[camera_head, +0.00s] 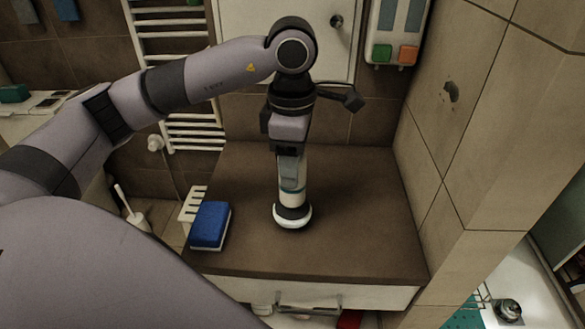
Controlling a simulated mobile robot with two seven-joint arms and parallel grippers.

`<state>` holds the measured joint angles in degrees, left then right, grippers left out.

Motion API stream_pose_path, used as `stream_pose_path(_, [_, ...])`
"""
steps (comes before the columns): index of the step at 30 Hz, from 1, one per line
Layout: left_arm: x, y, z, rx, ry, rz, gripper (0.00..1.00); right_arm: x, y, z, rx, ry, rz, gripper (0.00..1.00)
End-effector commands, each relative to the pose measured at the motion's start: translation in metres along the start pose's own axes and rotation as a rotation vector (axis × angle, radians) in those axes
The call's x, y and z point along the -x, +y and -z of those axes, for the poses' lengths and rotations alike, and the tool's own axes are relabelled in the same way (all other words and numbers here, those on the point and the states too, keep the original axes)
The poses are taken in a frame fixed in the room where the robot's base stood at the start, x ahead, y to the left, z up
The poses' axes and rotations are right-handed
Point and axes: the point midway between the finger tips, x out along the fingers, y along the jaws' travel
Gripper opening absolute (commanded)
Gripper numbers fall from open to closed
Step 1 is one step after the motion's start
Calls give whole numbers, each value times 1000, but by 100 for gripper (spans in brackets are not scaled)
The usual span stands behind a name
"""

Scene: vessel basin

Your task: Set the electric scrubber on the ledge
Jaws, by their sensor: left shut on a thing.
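The electric scrubber (292,200) has a white body with a blue-green band and a round white and dark head at its lower end. It stands upright at the middle of the brown ledge (350,235). Its head is at the ledge surface, and I cannot tell for sure whether it touches. My left gripper (291,155) points straight down above it and is shut on its upper end, which the gripper partly hides. My right gripper is not in view.
A blue sponge (210,224) lies on the ledge's left side, beside a white rack (191,205). A tiled wall (450,150) bounds the ledge on the right. A white towel radiator (170,60) and dispenser (397,30) are behind. The ledge's right part is clear.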

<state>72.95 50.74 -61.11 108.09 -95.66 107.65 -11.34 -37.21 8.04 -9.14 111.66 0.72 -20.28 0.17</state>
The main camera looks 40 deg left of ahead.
Motion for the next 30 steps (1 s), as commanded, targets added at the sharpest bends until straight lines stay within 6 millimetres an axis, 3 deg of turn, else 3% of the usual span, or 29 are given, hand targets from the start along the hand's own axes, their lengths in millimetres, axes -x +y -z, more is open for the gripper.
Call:
stream_pose_path(3, [-16, 0, 0, 0, 1, 1, 19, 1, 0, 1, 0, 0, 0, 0])
stream_pose_path(14, [-22, 0, 0, -1, -1, -1, 19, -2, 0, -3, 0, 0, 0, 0])
stream_pose_path(15, [-22, 0, 0, -1, 0, 0, 53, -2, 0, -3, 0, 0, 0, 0])
stream_pose_path(17, [-21, 0, 0, -1, 0, 0, 72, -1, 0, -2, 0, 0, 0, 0])
stream_pose_path(30, [-14, 0, 0, -1, -1, -1, 75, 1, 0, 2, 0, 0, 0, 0])
